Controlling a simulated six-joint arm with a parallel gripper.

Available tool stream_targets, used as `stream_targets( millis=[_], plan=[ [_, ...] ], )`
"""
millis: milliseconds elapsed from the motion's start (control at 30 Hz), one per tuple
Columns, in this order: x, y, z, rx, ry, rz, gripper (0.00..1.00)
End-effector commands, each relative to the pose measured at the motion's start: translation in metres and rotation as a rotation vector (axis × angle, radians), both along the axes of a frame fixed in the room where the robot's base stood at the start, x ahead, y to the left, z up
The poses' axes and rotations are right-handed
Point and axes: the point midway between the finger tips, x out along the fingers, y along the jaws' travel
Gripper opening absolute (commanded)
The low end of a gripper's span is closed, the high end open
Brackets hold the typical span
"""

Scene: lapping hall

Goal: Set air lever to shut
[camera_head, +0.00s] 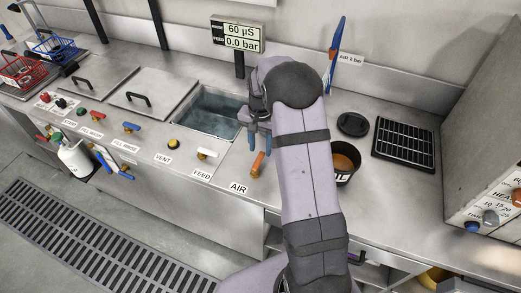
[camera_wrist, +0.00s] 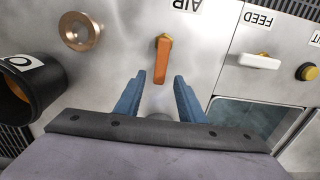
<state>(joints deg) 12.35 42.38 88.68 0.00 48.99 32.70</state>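The air lever (camera_head: 258,164) is a small orange handle on a brass-coloured pivot, on the steel counter by the AIR label (camera_head: 238,188). In the wrist view the air lever (camera_wrist: 162,60) is upright in the picture, its handle running from the pivot toward my gripper, away from the label. My gripper (camera_head: 259,147) is above the counter just behind the lever. No contact shows.
The white FEED lever (camera_head: 207,154) and yellow VENT knob (camera_head: 174,144) are to the left. An open water basin (camera_head: 211,108) lies behind. A black cup (camera_head: 343,178) stands right of my arm. A brass disc (camera_wrist: 80,31) is near the lever. The display (camera_head: 238,36) reads 0.0 bar.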

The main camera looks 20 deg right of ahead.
Motion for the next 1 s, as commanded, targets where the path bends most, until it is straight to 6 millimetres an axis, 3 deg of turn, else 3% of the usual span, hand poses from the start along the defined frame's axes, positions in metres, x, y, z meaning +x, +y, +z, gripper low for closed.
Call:
stream_targets(
  millis=[300, 600, 633, 767, 1000],
  plan=[
    [0.0, 0.0, -0.028, 0.0, 0.0, 0.001, 0.36],
    [0.0, 0.0, -0.031, -0.001, -0.001, 0.001, 0.36],
    [0.0, 0.0, -0.03, -0.001, -0.001, 0.001, 0.34],
    [0.0, 0.0, -0.03, -0.001, -0.001, 0.001, 0.02],
    [0.0, 0.0, -0.03, -0.001, -0.001, 0.004, 0.0]
  ],
)
